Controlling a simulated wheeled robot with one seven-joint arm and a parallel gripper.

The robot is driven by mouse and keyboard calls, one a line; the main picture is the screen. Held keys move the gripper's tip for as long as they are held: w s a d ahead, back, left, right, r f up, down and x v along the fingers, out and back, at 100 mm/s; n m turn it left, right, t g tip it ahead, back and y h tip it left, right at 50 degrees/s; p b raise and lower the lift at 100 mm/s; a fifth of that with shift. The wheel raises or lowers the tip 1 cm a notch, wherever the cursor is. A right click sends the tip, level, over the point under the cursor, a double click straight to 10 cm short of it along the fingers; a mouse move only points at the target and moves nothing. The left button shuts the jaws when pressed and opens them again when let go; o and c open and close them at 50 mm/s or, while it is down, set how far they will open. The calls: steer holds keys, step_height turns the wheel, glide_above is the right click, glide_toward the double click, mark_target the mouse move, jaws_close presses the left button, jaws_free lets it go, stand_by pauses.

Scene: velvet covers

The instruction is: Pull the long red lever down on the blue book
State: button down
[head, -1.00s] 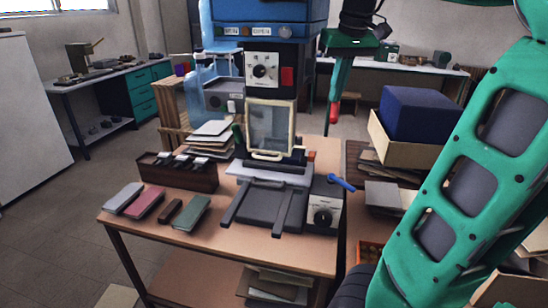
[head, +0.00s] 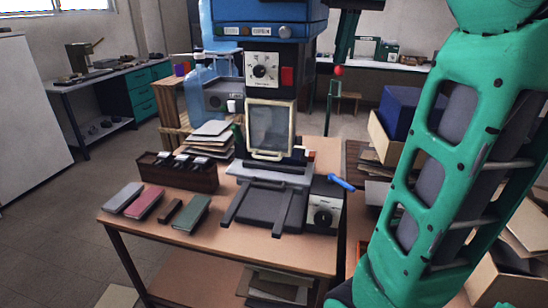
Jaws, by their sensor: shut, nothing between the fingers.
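The large blue machine (head: 270,18) stands at the back of the bench, its top cut off. I see no blue book. My gripper (head: 341,62) appears small, dark green and shut, right of the machine. A small red piece (head: 338,70) shows at its lower end. I cannot tell whether this is a lever end or whether they touch. A short piece with a red end (head: 310,154) sits lower on the machine's right side.
A blue handle (head: 341,183) sticks out from a dial box (head: 324,208) on the bench (head: 235,258). Books (head: 150,203) and a dark rack (head: 196,179) are at left. A dark blue block (head: 399,108) in a box stands at right, partly behind my green arm.

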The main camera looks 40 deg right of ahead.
steer(key=w+d+v, duration=0.1)
steer(key=w+v, duration=0.1)
steer(key=v, duration=0.8)
steer(key=shift+a+r, duration=0.2)
steer(key=shift+r, duration=0.4)
steer(key=shift+s, duration=0.1)
stand_by(0.6)
